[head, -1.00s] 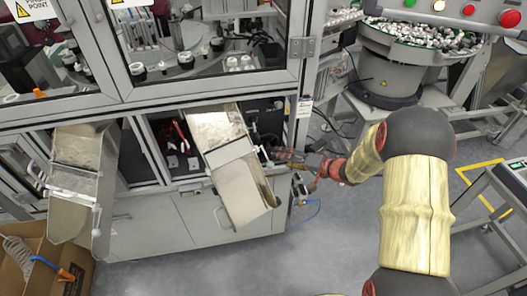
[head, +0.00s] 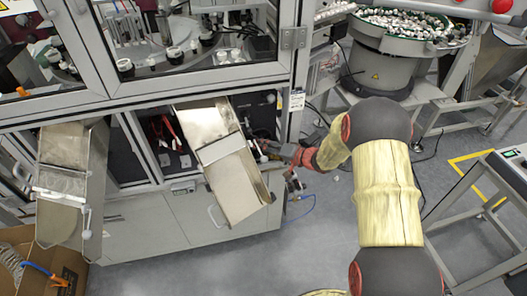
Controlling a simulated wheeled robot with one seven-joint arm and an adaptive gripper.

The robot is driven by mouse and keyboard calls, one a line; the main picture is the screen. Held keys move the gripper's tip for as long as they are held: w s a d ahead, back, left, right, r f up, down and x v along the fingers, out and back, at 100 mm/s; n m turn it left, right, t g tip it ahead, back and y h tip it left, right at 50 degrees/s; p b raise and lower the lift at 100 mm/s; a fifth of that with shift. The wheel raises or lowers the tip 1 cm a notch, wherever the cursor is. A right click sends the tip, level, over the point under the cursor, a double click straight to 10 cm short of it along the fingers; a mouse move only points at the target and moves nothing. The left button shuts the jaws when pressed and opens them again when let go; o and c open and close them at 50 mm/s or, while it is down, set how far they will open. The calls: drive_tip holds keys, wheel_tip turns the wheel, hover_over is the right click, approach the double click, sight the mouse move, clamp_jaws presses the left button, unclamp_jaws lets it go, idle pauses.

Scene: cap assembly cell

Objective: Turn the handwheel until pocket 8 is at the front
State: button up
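My gripper (head: 272,149) reaches leftward into the dark lower opening of the machine, just right of the upper end of the middle metal chute. Its fingers are small and partly hidden there, so I cannot tell whether they are open or shut. The handwheel cannot be clearly made out; dark parts behind the chute and gripper hide that area. Behind the upper glass doors, the round indexing table (head: 178,58) carries several black and white pieces around its edge. No pocket number is legible.
The middle metal chute (head: 236,188) slopes out of the machine close to my gripper. A second chute (head: 62,182) stands at the left. The grey door post (head: 291,105) is close above my forearm. A bowl feeder (head: 385,65) stands behind right. Grey floor is clear at lower middle.

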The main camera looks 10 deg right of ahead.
drive_tip(key=shift+c, duration=1.2)
drive_tip(key=c, duration=1)
drive_tip(key=shift+o, duration=0.2)
drive_tip(key=shift+f+b, duration=0.15)
drive_tip(key=shift+b, duration=0.25)
